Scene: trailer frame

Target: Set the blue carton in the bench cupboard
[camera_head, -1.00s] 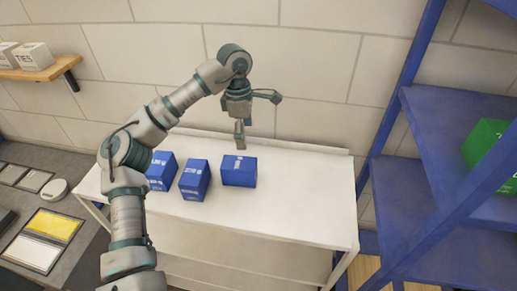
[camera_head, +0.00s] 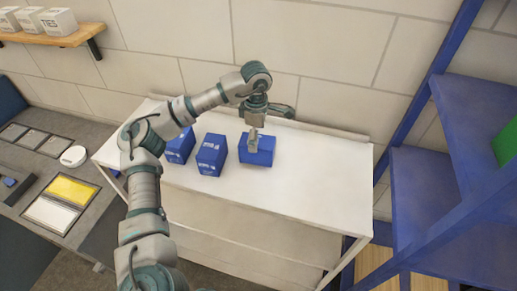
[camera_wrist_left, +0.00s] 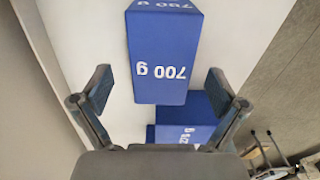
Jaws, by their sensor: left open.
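Three blue cartons stand on the white bench top: a left one (camera_head: 181,147), a middle one (camera_head: 212,154) and a right one (camera_head: 257,151). My left gripper (camera_head: 254,139) is over the right carton in the head view and hides part of it. In the left wrist view my left gripper (camera_wrist_left: 158,88) is open, its fingers spread either side of a blue carton marked "700 g" (camera_wrist_left: 163,45). The white bench (camera_head: 310,180) has pale panels underneath; no open cupboard shows. My right gripper is not in view.
A blue shelf rack (camera_head: 420,190) stands right of the bench, with a green item (camera_head: 506,143) on it. A grey desk (camera_head: 90,165) with trays is at left. A wooden wall shelf (camera_head: 60,38) holds white boxes. The bench top's right side is clear.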

